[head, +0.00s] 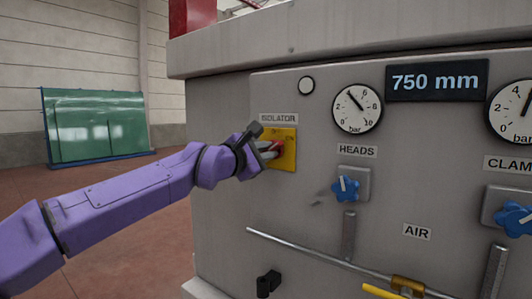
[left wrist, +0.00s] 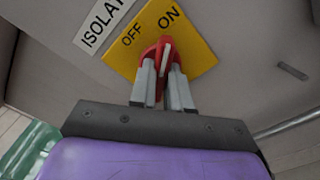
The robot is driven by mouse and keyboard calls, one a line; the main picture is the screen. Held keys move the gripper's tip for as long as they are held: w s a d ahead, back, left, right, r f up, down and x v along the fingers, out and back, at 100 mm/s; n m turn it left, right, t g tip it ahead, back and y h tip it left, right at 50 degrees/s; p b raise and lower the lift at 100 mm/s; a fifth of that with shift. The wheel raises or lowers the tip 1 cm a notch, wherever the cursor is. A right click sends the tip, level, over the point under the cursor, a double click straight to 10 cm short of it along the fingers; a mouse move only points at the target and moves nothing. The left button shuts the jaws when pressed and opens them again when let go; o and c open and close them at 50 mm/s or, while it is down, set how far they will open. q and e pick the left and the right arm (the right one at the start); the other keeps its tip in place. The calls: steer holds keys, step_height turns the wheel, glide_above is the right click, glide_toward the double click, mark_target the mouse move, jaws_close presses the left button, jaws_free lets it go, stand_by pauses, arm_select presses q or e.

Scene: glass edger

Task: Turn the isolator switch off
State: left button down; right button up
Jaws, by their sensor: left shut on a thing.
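The isolator switch is a red knob (head: 276,147) on a yellow plate (head: 290,158), under an ISOLATOR label (head: 279,118) on the grey machine front. In the left wrist view the red knob (left wrist: 165,50) has a white mark, and the yellow plate (left wrist: 197,52) reads OFF and ON. The mark points up, nearer to ON than to OFF. My left gripper (head: 267,151) is at the knob; in the left wrist view its two grey fingers (left wrist: 164,76) are shut on the knob's sides. The fingers hide part of the knob. My right gripper is not in view.
To the right are a HEADS gauge (head: 357,108), a blue HEADS knob (head: 345,188), another blue knob (head: 514,218) and a 750 mm display (head: 437,81). A metal rod (head: 320,257) runs below the switch. A green glass panel (head: 97,123) stands far left over open floor.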

arm_select(q)
steer(key=n+b, duration=0.1)
steer(key=n, duration=0.9)
steer(key=shift+n, duration=0.3)
stand_by(0.5)
steer(key=c, duration=1.1)
jaws_free()
steer(key=b+v, duration=0.5)
steer(key=v, duration=0.5)
steer(key=shift+s+a, duration=0.1)
steer(key=shift+s, duration=0.15)
